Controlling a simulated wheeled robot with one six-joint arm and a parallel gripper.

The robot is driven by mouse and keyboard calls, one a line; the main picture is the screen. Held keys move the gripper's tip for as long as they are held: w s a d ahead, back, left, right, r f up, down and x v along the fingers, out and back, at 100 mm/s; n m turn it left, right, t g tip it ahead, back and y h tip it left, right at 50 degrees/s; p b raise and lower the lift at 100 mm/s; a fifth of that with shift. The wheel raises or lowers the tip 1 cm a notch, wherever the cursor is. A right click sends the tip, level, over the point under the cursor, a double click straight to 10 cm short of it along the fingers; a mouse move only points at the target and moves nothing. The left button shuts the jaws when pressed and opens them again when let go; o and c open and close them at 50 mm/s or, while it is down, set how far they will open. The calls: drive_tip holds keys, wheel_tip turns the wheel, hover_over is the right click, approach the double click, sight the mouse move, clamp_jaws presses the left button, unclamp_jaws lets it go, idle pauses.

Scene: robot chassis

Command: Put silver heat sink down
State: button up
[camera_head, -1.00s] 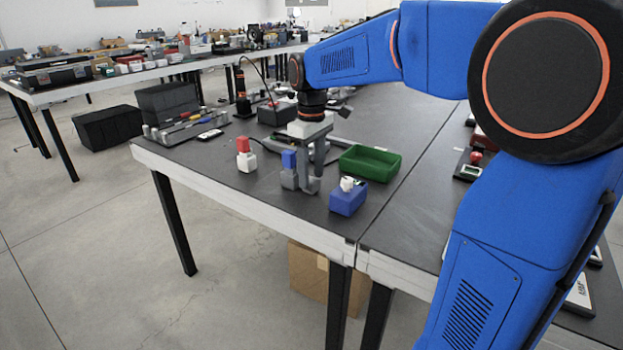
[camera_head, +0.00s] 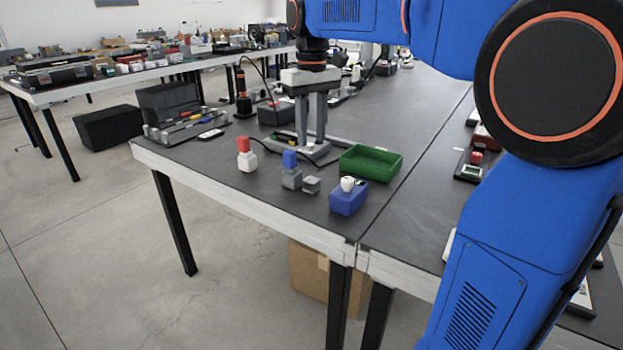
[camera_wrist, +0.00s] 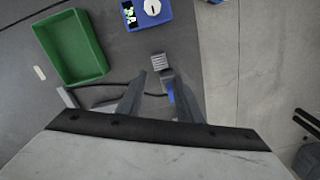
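The silver heat sink (camera_head: 311,186) is a small grey block resting on the dark table, beside a grey block with a blue top (camera_head: 290,170). It also shows in the wrist view, with a ribbed top (camera_wrist: 160,62), just beyond my fingertips. My gripper (camera_head: 311,143) is above the table, with its two fingers apart and nothing between them. In the wrist view the fingers (camera_wrist: 153,76) also stand apart and empty, clear of the heat sink.
A blue box (camera_head: 348,199) with a white knob stands right of the heat sink, near the front edge. A green tray (camera_head: 371,163) lies behind it. A white block with a red top (camera_head: 246,156) is at left. An open toolbox (camera_head: 170,102) stands farther back.

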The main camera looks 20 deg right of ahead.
wheel_tip(320, 180, up, 2)
drive_tip(key=m, duration=1.3)
hover_over(311, 180)
wheel_tip(311, 180, down, 10)
drive_tip(key=shift+s+r, duration=0.15)
drive_tip(key=shift+r, duration=0.1)
drive_tip(key=shift+w+d+f, duration=0.1)
drive_tip(key=shift+f, duration=1.4)
drive_tip(key=shift+w+f, duration=0.1)
drive_tip(key=shift+f, duration=1.35)
drive_tip(key=c, duration=0.8)
drive_tip(key=shift+r, duration=0.1)
